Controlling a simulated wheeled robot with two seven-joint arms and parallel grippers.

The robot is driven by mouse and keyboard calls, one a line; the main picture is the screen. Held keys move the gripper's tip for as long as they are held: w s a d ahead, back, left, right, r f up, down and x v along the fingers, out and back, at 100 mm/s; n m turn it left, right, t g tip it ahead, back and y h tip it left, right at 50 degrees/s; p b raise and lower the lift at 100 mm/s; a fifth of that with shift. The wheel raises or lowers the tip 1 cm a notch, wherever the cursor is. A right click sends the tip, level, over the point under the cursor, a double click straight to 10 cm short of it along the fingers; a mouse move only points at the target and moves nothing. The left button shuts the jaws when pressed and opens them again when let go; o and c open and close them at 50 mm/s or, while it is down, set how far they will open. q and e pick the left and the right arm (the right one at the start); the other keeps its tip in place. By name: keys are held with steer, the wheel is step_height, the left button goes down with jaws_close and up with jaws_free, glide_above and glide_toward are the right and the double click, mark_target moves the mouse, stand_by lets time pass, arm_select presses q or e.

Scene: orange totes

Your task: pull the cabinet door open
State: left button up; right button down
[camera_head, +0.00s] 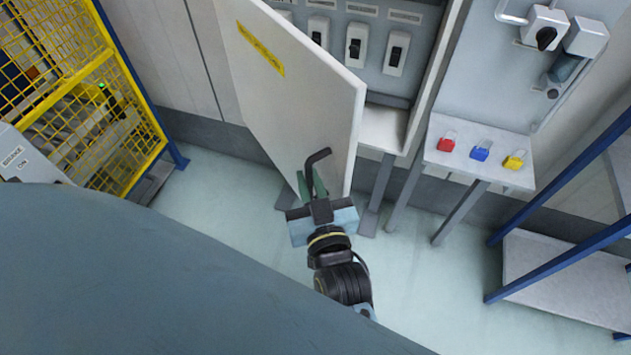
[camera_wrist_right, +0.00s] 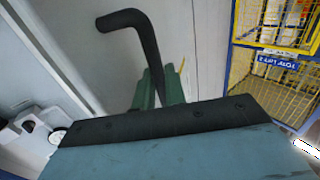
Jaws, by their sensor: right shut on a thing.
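The white cabinet door (camera_head: 290,85) with a yellow label stands swung open, its lower edge near the gripper. Switches show inside the cabinet (camera_head: 375,48) behind it. The door's dark bent handle (camera_head: 318,156) is at its lower free edge. My right gripper (camera_head: 312,184) is shut on the handle with its green fingers. In the right wrist view the handle (camera_wrist_right: 143,32) rises from between the fingers (camera_wrist_right: 159,90) and bends left. Exactly where the fingers meet the handle is partly hidden. My left gripper is not in view.
A small shelf (camera_head: 510,173) with red, blue and yellow padlocks stands right of the cabinet. A blue-framed rack (camera_head: 560,265) is at the lower right. Yellow mesh fencing (camera_head: 105,145) stands at the left. Pale floor (camera_head: 225,185) is clear between the fence and door.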

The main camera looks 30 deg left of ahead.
steer(key=c, duration=1.8)
jaws_free()
steer(key=shift+w, duration=0.1)
steer(key=v, duration=1.3)
steer(key=shift+d+p, duration=0.1)
steer(key=shift+p, duration=0.3)
steer(key=shift+c, duration=0.6)
